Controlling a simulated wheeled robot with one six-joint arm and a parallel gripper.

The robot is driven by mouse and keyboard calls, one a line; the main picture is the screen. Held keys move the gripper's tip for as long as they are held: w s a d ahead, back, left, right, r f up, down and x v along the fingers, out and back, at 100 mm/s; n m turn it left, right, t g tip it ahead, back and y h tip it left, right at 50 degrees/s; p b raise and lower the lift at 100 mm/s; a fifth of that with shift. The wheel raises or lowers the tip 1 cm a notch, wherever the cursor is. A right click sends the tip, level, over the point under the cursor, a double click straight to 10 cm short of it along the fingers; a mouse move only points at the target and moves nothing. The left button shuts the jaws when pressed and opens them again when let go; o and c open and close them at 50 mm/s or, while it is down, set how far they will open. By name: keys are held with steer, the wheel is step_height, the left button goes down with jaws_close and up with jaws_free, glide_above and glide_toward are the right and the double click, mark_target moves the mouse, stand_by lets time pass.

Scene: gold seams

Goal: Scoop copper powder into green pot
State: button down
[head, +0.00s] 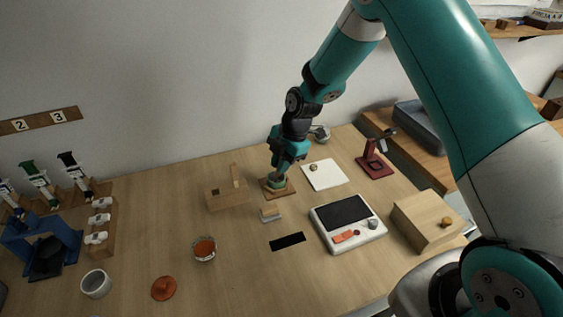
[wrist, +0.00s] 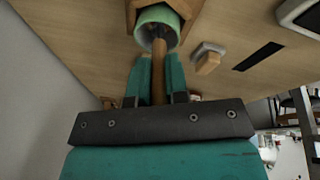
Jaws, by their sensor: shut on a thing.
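My gripper (head: 279,168) is at the back middle of the table, low over the green pot (head: 277,184). In the wrist view my gripper (wrist: 158,75) is shut on a wooden scoop handle (wrist: 158,70). The handle runs from between the fingers to the mouth of the green pot (wrist: 143,36), and its far end is inside or at the rim. The scoop's bowl and whether it holds powder cannot be made out. The pot stands on a small wooden base (head: 268,192). A glass jar of orange-brown copper powder (head: 204,251) stands uncovered at the front middle.
An orange lid (head: 163,288) and a white cup (head: 96,284) are at the front left. A wooden block holder (head: 227,199) is left of the pot. A small brush-like block (head: 270,214), black strip (head: 288,241) and scale (head: 347,223) lie to the right and front.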

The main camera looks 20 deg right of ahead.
stand_by(0.6)
steer(key=shift+a+p+v, duration=0.15)
steer(key=shift+p+v, duration=0.55)
steer(key=shift+v, duration=0.45)
steer(key=shift+a+p+v, duration=0.1)
steer(key=shift+p+v, duration=0.6)
steer(key=shift+v, duration=0.45)
steer(key=shift+s+r, duration=0.15)
steer(key=shift+r+p, duration=1.55)
steer(key=shift+r, duration=0.85)
